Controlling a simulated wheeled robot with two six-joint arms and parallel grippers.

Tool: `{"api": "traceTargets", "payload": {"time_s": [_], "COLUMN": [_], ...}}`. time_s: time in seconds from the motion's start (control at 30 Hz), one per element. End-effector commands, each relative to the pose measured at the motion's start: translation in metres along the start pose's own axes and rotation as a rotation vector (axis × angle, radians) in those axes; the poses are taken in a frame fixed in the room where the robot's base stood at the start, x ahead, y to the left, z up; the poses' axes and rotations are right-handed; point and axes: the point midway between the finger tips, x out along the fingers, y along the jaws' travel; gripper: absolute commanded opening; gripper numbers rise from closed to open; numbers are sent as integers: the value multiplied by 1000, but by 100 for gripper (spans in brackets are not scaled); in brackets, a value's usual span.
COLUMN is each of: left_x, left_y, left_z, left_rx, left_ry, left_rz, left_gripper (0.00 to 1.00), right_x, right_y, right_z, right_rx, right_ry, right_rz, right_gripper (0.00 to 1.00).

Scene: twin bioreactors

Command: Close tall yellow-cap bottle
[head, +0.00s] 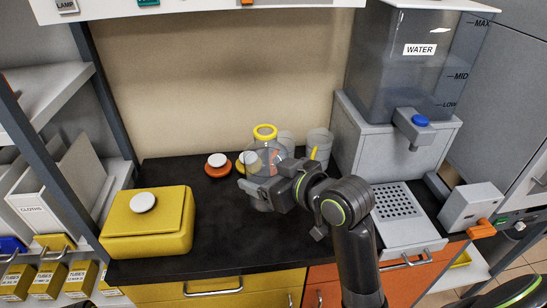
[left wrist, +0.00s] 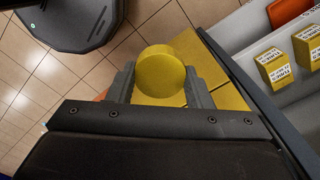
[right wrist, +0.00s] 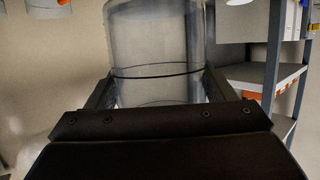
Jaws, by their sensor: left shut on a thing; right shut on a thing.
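The tall clear bottle (head: 266,158) has a yellow ring at its open-looking mouth and stands near the middle of the dark counter in the head view. My right gripper (head: 262,186) is shut around its body. The right wrist view shows the clear bottle (right wrist: 155,45) between the two fingers of that gripper (right wrist: 155,88). My left gripper (left wrist: 160,78) is shut on a round yellow cap (left wrist: 161,72) in the left wrist view, apart from the bottle. The left gripper and this cap are not in the head view.
A yellow box (head: 150,225) with a white knob sits on the left of the counter. An orange jar lid (head: 217,168) and clear beakers (head: 318,143) stand near the bottle. The water tank (head: 413,65) and drain tray (head: 398,205) are at right. The counter's front middle is clear.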

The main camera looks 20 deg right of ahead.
Motion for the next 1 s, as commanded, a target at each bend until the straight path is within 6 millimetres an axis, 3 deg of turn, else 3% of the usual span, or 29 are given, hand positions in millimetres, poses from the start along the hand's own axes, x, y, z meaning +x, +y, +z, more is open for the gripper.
{"api": "traceTargets", "payload": {"time_s": [1.0], "left_x": [0], "left_y": [0], "left_z": [0], "left_rx": [0], "left_ry": [0], "left_rz": [0], "left_gripper": [25], "right_x": [36], "right_y": [-95], "right_z": [108], "right_rx": [-292], "right_ry": [5], "right_rz": [-818], "right_gripper": [18]}}
